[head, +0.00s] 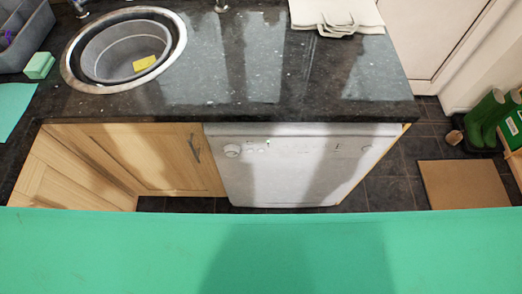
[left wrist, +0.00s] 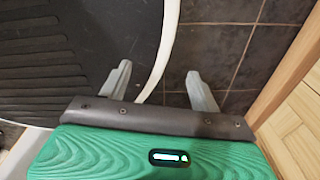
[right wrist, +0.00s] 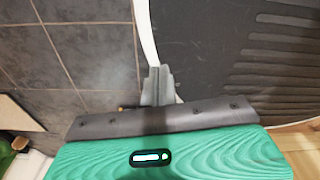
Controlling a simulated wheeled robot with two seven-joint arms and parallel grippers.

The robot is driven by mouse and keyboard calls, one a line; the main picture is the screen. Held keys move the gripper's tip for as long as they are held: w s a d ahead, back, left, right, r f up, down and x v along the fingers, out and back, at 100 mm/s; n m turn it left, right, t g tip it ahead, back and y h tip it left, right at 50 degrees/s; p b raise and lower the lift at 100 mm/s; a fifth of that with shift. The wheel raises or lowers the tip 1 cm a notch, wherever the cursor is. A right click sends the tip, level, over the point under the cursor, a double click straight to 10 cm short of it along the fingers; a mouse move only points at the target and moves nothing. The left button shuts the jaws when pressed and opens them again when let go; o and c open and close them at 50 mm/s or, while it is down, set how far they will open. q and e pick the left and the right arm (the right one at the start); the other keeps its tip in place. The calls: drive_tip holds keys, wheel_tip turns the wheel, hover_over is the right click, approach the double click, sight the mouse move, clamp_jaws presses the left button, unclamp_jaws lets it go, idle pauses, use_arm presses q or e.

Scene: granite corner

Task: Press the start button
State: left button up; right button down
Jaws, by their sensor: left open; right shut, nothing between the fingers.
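The white dishwasher (head: 290,175) stands shut under the granite worktop in the head view. Its top front strip has a round knob (head: 231,150), a small green spot (head: 268,141) and a few faint marks, too small to tell which is the start button. My left gripper (left wrist: 157,72) is open and empty in the left wrist view, above dark floor tiles. My right gripper (right wrist: 158,72) is shut with nothing in it in the right wrist view. Neither gripper shows in the head view, and no dishwasher shows in the wrist views.
The granite worktop (head: 230,100) overhangs the dishwasher front. A round sink (head: 75,60) holds a yellow sponge (head: 145,62). Folded cloths (head: 337,15) lie at the back. Wooden cupboards (head: 155,155) stand left. A brown mat (head: 465,185) and green boots (head: 488,115) are right.

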use_arm(q)
clamp_jaws()
idle(0.4)
idle(1.4)
